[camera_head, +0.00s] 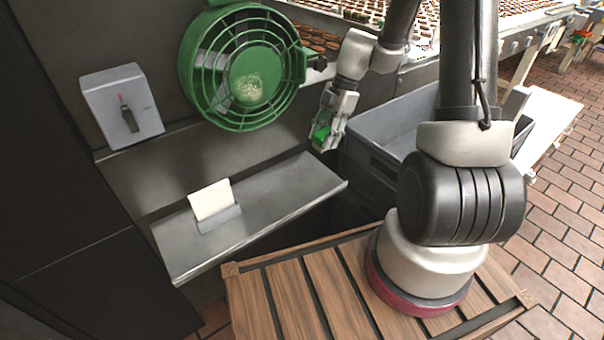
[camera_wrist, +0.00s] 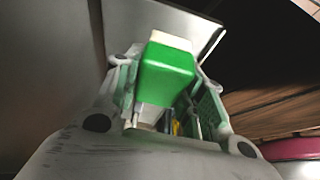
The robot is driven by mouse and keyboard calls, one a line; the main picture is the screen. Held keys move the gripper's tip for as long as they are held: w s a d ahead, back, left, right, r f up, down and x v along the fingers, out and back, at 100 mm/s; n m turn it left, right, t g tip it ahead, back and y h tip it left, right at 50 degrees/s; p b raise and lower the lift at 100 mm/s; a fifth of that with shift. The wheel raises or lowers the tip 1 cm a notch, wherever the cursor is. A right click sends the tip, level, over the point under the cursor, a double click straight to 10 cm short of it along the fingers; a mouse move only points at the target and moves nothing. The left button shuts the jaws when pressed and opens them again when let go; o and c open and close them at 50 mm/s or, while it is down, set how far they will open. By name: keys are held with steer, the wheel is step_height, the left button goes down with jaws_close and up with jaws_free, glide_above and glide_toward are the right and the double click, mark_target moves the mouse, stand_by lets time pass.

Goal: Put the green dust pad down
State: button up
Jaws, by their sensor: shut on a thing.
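The green dust pad (camera_head: 320,134) is held between the fingers of my gripper (camera_head: 331,136), near the right end of a grey metal shelf. In the wrist view the green pad (camera_wrist: 166,75) shows large, with a pale strip along its far edge. My gripper (camera_wrist: 165,105) is shut on it there. The pad looks to be above the shelf level, but the exact gap to the shelf cannot be told.
The grey metal shelf (camera_head: 280,193) carries a white card in a holder (camera_head: 212,204). A green caged fan (camera_head: 245,70) and a switch box (camera_head: 122,105) are behind it. A grey crate (camera_head: 390,133) stands to the right. The shelf's right part is clear.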

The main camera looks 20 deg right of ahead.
step_height(320, 180, down, 8)
steer(key=shift+s+f, duration=0.1)
steer(key=shift+f, duration=0.1)
steer(key=a, duration=0.3)
steer(key=shift+s, duration=0.4)
steer(key=a, duration=0.1)
steer(key=s+a, duration=0.1)
steer(key=a, duration=0.2)
steer(key=shift+s+a, duration=0.3)
steer(key=shift+a, duration=0.05)
steer(key=shift+d+f, duration=0.1)
steer(key=shift+f, duration=0.3)
steer(key=o, duration=0.9)
steer(key=shift+w, duration=0.15)
steer(key=v, duration=0.7)
steer(key=shift+s+r, duration=0.25)
steer(key=shift+r, duration=0.1)
